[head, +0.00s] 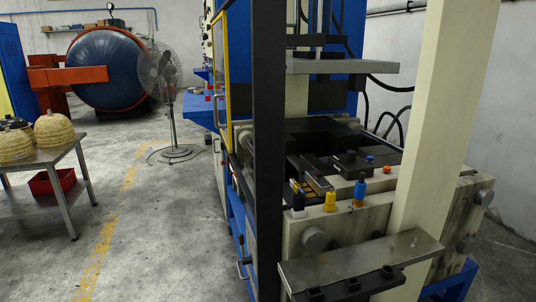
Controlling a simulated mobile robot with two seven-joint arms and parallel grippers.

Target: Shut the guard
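The blue and cream press fills the right half of the head view, with a dark upright post (268,150) and a cream column (445,120) in front. A tall yellow-edged frame (228,80), which looks like the guard, stands on the press's left side. I see it nearly edge-on, partly hidden behind the dark post. A grey bar handle (216,112) shows on its left. I cannot tell how far the guard is open. The press's work area (325,140) is visible between the posts. Neither gripper is in view.
A metal table (62,153) with woven domes (54,130) and a red bin (52,182) stands at the left. A pedestal fan (172,120) and a blue tank (110,70) stand behind. The concrete floor between table and press is clear.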

